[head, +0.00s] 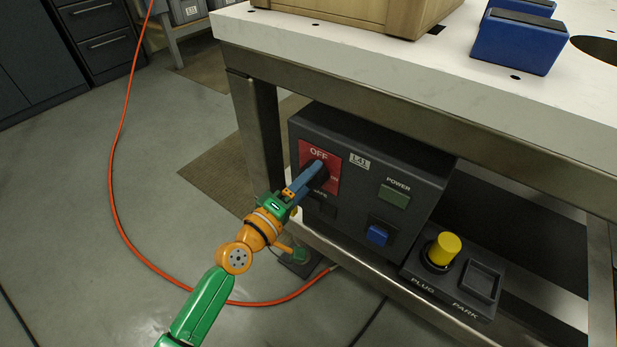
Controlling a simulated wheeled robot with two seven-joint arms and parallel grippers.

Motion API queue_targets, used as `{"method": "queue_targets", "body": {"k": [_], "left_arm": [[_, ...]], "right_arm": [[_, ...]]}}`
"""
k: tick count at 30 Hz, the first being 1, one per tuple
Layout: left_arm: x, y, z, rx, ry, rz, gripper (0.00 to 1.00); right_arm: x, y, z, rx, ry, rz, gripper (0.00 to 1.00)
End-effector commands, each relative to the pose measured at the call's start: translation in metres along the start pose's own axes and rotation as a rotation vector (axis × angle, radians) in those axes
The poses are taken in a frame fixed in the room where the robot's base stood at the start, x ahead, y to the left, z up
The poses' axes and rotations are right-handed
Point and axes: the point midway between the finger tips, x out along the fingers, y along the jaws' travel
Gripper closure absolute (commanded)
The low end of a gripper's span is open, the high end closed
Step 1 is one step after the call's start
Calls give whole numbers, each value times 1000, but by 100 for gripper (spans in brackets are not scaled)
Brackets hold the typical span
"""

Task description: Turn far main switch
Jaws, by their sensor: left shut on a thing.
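The main switch (318,170) is a dark rotary handle on a red plate (306,153) marked OFF, on the front of a dark grey control box under the table. My left gripper (306,180) reaches it from the lower left and is shut on the handle. The blue fingers cover part of the handle and the lettering, so its exact angle is hard to tell. My right gripper is not in view.
The box also has a dark green POWER button (394,196) and a blue button (378,235). A yellow plug (444,249) stands beside an empty PARK recess (482,281). The table's metal edge (420,115) overhangs the box. An orange cable (113,190) lies on the floor.

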Motion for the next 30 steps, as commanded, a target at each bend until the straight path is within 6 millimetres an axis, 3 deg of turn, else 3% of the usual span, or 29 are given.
{"method": "queue_targets", "body": {"k": [15,30], "left_arm": [[0,0,0,-340,4,0,84],[0,0,0,-417,4,1,84]], "right_arm": [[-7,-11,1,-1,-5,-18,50],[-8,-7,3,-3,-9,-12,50]]}}
